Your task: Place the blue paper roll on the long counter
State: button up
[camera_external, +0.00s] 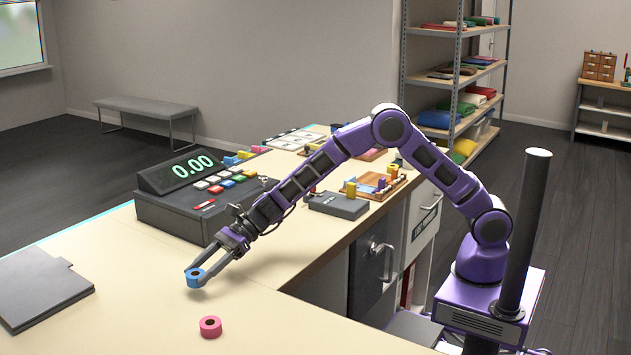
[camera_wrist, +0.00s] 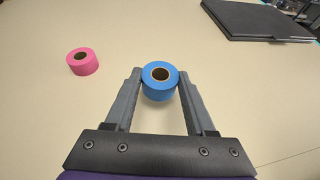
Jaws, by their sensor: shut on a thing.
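The blue paper roll (camera_external: 195,278) is between the fingertips of my gripper (camera_external: 210,270), low over the long counter (camera_external: 262,312). In the wrist view the blue roll (camera_wrist: 160,84) stands upright with its brown core facing up. My gripper (camera_wrist: 160,88) is shut on it, one finger on each side. I cannot tell whether the roll's underside touches the counter. The counter's bare cream top also shows in the wrist view (camera_wrist: 60,110).
A pink roll (camera_external: 210,327) stands on the counter near the blue one. A dark grey flat folder (camera_external: 40,288) lies at the left. A cash register (camera_external: 200,195) stands behind my gripper.

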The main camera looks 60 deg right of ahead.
jog(key=shift+f, duration=1.45)
jog(key=shift+f+b, duration=0.2)
jog(key=shift+b, duration=0.1)
jog(key=o, duration=1.3)
jog(key=shift+r, duration=0.2)
jog(key=shift+d+r, duration=0.1)
jog(key=shift+d, duration=0.15)
jog(key=v, duration=1.1)
jog(key=shift+s+d+r+p, duration=0.15)
jog(key=shift+d+p, duration=0.05)
jog(key=shift+p, duration=0.2)
